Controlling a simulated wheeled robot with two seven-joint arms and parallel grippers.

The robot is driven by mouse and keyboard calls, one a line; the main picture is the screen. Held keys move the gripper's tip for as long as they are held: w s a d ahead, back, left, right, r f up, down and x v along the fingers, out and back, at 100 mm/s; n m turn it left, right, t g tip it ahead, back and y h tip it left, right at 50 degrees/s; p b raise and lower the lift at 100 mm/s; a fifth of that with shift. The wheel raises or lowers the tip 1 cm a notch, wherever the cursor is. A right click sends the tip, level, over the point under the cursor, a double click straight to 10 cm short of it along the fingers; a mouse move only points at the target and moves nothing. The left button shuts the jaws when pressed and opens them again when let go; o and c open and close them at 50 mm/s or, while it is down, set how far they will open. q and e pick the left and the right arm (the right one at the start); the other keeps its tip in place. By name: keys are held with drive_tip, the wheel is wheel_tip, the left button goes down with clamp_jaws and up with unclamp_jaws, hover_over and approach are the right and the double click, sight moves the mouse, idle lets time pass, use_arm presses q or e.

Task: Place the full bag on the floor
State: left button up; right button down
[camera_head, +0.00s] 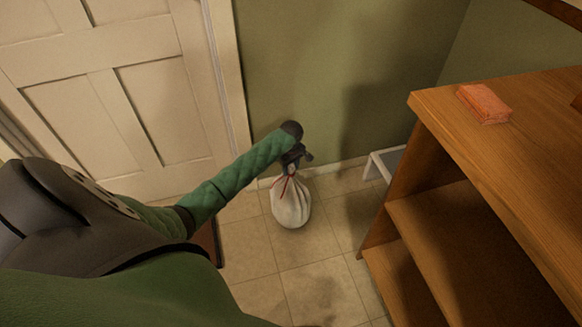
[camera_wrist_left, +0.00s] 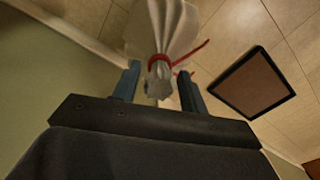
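The full bag (camera_head: 291,205) is white and rounded, its neck tied with a red cord. It is upright below my left gripper (camera_head: 293,160), over the tiled floor between the door and the wooden shelf unit. In the left wrist view the bag's neck (camera_wrist_left: 160,68) is between the two fingers of my left gripper (camera_wrist_left: 158,80), with the body of the bag beyond them. I cannot tell whether the bag's bottom touches the floor. My right gripper is not in view.
A wooden shelf unit (camera_head: 400,205) with a reddish block (camera_head: 484,103) on top stands at the right. A small white stand (camera_head: 382,166) is beside it. A panelled door (camera_head: 130,90) is at the left. A dark-edged mat (camera_wrist_left: 254,84) lies on the floor. Bare tiles (camera_head: 270,262) lie in front of the bag.

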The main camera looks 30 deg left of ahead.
use_arm(q)
drive_tip(key=shift+o, duration=0.2)
drive_tip(key=shift+r, duration=0.35)
wheel_tip(320, 180, up, 12)
drive_tip(key=f+p, duration=0.1)
drive_tip(key=s+d+f+m+t+h, duration=0.25)
drive_tip(key=s+d+f+m, duration=0.55)
drive_tip(key=s+d+f, duration=0.95)
drive_tip(key=s+d+f+m+t, duration=0.2)
drive_tip(key=s+d+m, duration=0.2)
drive_tip(key=s+d, duration=0.6)
drive_tip(key=s+d+f+m+t+h, duration=0.1)
drive_tip(key=s+d+m, duration=0.3)
drive_tip(key=s+d, duration=0.6)
drive_tip(key=shift+s+d+f+m+t, duration=0.3)
drive_tip(key=shift+s+d+f+t, duration=0.25)
drive_tip(key=shift+t, duration=0.3)
drive_tip(key=shift+w+a+h, duration=0.15)
drive_tip(key=shift+h, duration=0.1)
